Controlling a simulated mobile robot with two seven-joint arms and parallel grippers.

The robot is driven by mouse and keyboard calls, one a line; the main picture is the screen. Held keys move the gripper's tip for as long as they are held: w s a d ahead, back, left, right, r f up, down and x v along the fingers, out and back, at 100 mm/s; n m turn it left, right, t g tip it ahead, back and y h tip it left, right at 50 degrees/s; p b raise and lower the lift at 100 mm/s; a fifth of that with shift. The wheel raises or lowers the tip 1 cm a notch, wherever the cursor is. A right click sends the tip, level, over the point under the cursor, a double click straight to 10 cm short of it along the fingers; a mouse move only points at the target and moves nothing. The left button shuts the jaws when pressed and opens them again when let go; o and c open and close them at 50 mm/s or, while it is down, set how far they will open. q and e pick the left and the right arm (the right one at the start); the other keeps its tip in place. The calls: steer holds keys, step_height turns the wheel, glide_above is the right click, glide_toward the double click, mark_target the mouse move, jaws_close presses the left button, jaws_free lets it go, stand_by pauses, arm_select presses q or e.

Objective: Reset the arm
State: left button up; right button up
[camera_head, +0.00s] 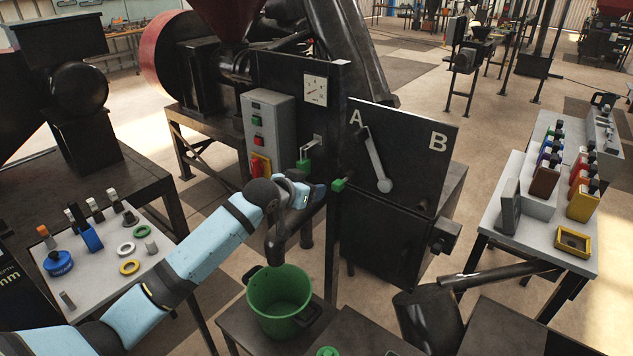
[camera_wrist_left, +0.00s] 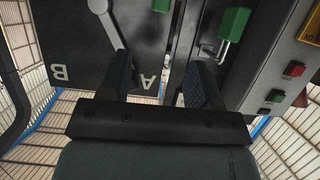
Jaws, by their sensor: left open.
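My left arm (camera_head: 205,250) is light blue and reaches in from the lower left in the head view. Its gripper (camera_head: 316,193) is in front of the press, beside a green-ended handle (camera_head: 338,185). In the left wrist view the gripper (camera_wrist_left: 158,68) is open, its two dark blue fingers wide apart. Nothing shows held between them. The black A/B panel (camera_head: 412,165) and its grey lever (camera_head: 374,160) lie beyond the fingers. A second green handle (camera_head: 303,166) sits on the press front; green handles also show in the wrist view (camera_wrist_left: 233,23). My right gripper is not in view.
A grey control box (camera_head: 268,115) with buttons is close behind my left wrist. A green bucket (camera_head: 280,302) stands below the forearm. A table of small parts (camera_head: 105,285) is at left. A white table (camera_head: 535,235) with coloured bins is at right, across some open floor.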

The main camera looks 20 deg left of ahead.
arm_select(q)
steer(key=s+d+f+g, duration=0.1)
steer(key=s+d+f, duration=0.2)
steer(key=s+f, duration=0.45)
steer(key=s+d+f, duration=0.3)
steer(key=s+f, duration=0.3)
steer(key=f, duration=0.2)
steer(key=s+d+f, duration=0.1)
steer(key=s+f, duration=0.2)
steer(key=s, duration=0.5)
steer(key=s+d+f, duration=0.2)
steer(key=s+f, duration=0.2)
steer(key=s, duration=0.4)
steer(key=s+d+f+g, duration=0.1)
steer(key=s+f, duration=0.3)
steer(key=s, duration=0.5)
steer(key=shift+d+f, duration=0.15)
steer(key=shift+f, duration=0.05)
